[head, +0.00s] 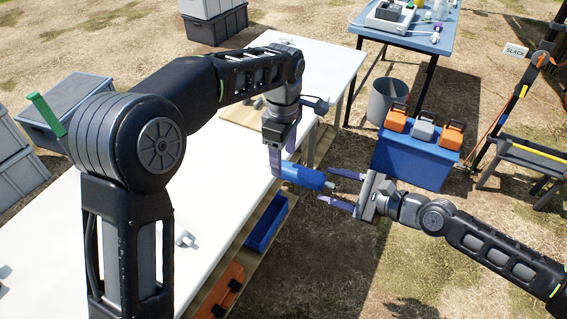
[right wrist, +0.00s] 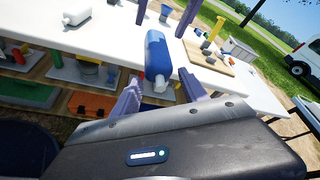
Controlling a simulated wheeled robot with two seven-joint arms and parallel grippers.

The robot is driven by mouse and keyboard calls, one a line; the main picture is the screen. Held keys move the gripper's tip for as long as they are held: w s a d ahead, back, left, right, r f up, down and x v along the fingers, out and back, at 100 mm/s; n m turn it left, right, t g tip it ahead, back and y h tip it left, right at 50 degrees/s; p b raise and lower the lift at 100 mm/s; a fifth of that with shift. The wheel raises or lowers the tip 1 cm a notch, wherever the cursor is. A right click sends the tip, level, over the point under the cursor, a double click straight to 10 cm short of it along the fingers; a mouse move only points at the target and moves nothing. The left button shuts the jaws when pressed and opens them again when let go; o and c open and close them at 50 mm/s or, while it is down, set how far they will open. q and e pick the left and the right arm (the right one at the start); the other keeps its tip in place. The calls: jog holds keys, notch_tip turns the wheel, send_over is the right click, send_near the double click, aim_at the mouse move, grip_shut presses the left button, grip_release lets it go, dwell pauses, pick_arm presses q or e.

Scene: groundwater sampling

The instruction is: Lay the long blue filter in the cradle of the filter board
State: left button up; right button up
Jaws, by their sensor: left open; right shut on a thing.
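The long blue filter (head: 303,175) is in the air by the right edge of the white table, its pale narrow end toward my right gripper. It also shows in the right wrist view (right wrist: 157,52). My right gripper (head: 341,189) is shut on the filter's near end, one finger on each side. My left gripper (head: 274,160) is open at the filter's far end, its fingers on either side. A wooden board (head: 243,116) lies on the table, partly hidden by my left arm; it shows in the right wrist view (right wrist: 221,66) with small parts on it. I cannot make out its cradle.
The white table (head: 215,185) has a lower shelf with a blue bin (head: 266,222). A blue crate (head: 412,160) with orange and grey cases stands at right, beside a grey bucket (head: 388,100). Much of the near tabletop is clear.

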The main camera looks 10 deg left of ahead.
aim_at(283, 164)
pick_arm(q)
jog(key=shift+f, duration=1.7)
jog(key=shift+c, duration=0.5)
grip_shut()
pick_arm(e)
jog(key=o, duration=1.5)
jog(key=shift+d, duration=0.1)
jog(key=v, duration=1.1)
jog(key=shift+s+d+r, duration=0.1)
jog(key=shift+s+d, duration=0.15)
jog(key=shift+d, duration=0.05)
